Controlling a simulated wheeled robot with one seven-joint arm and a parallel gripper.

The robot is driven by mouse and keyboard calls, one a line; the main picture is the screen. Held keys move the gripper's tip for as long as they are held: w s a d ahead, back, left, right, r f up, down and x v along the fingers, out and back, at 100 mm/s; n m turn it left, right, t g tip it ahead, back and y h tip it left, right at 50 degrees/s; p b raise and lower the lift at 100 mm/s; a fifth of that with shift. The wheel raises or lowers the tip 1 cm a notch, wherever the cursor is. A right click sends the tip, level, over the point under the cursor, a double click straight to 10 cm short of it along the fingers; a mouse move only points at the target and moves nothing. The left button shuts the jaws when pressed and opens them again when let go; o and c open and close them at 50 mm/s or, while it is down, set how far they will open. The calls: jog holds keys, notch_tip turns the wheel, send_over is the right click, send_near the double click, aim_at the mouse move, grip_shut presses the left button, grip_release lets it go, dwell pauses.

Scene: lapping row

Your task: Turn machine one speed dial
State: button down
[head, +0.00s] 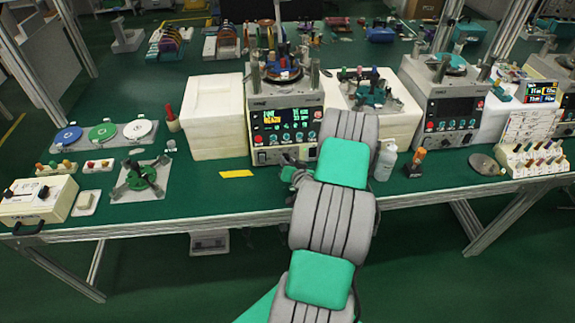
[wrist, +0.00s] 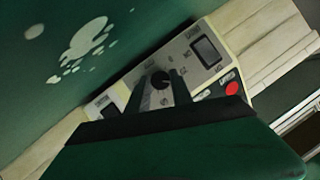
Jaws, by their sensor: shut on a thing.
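Machine one (head: 285,105) is the grey polishing machine at the middle of the table, with a lit screen and a row of controls on its front. My arm reaches to its lower front, and my gripper (head: 292,165) is at the bottom of the panel, partly hidden by my arm. In the wrist view the panel (wrist: 195,65) looks tilted, and my gripper (wrist: 164,90) is shut on a small black dial (wrist: 160,79), one finger on each side. The dial's pointer mark is too small to read.
A red button (wrist: 232,88) and a small dark screen (wrist: 205,51) sit to the right of the dial. White blocks (head: 213,115) stand left of the machine. A yellow label (head: 237,174) lies in front, and a white bottle (head: 385,163) stands right of my arm.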

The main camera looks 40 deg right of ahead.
jog(key=f+m+t+y+b, duration=0.1)
jog(key=m+b, duration=0.1)
jog(key=b, duration=0.5)
jog(key=shift+d+m, duration=0.1)
jog(key=shift+m, duration=0.2)
jog(key=m+t+b, duration=0.1)
jog(key=m+b, duration=0.1)
jog(key=b, duration=0.3)
jog(key=shift+s+r+m+t+y, duration=0.1)
jog(key=shift+m+t+y, duration=0.3)
jog(key=shift+r+m+t+b, duration=0.15)
jog(key=shift+m+t+b, duration=0.15)
jog(key=shift+m+b, duration=0.25)
jog(key=c, duration=1.1)
grip_release()
jog(key=shift+c, duration=0.2)
jog(key=shift+s, duration=0.1)
jog(key=b+v, duration=0.1)
jog(key=v, duration=0.6)
jog(key=shift+s, duration=0.3)
